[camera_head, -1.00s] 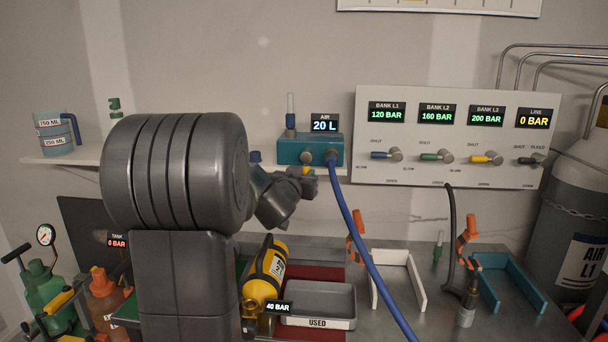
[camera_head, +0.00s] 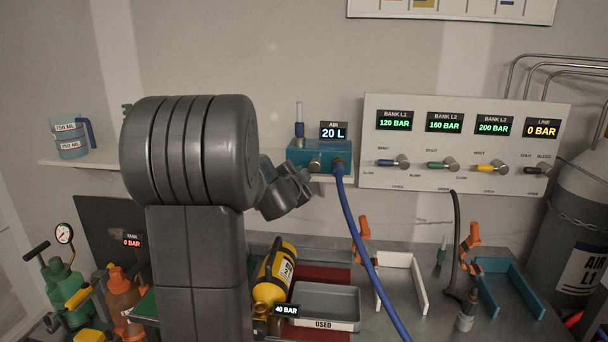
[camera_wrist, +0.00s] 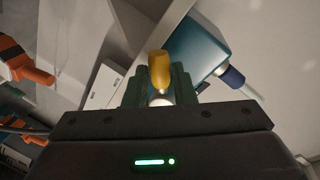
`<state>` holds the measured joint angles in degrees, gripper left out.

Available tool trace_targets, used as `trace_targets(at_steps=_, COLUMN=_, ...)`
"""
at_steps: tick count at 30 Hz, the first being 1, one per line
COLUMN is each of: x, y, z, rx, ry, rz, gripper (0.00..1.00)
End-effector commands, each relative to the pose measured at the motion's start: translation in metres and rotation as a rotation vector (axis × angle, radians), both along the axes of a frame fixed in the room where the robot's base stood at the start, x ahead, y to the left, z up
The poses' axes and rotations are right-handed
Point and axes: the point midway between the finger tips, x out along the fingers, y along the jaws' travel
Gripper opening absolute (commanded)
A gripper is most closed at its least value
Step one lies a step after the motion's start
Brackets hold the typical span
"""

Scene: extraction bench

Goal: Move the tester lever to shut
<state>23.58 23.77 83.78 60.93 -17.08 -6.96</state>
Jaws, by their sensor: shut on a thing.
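The tester is a blue box (camera_head: 305,158) on the wall shelf, under a display reading AIR 20 L. In the wrist view the box (camera_wrist: 198,48) lies just beyond the fingers. A yellow lever handle (camera_wrist: 160,68) stands between the green fingers of my gripper (camera_wrist: 160,92), which is shut on it. A pale round part shows at the handle's base. In the head view my gripper (camera_head: 303,184) is just below the box's front, and the yellow handle is hidden there.
A blue hose (camera_head: 352,220) hangs from the tester's right side. The valve panel (camera_head: 460,178) with several levers is to the right. Below are the grey USED tray (camera_head: 325,300), a yellow cylinder (camera_head: 268,292) and orange clamps (camera_head: 362,232).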

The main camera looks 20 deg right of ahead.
Motion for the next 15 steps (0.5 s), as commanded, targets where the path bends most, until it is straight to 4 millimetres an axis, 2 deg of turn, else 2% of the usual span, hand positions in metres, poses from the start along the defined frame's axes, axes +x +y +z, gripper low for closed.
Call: trace_targets(at_steps=15, x=0.003, y=0.005, z=0.019, rx=0.395, ry=-0.243, rz=-0.001, gripper=0.01)
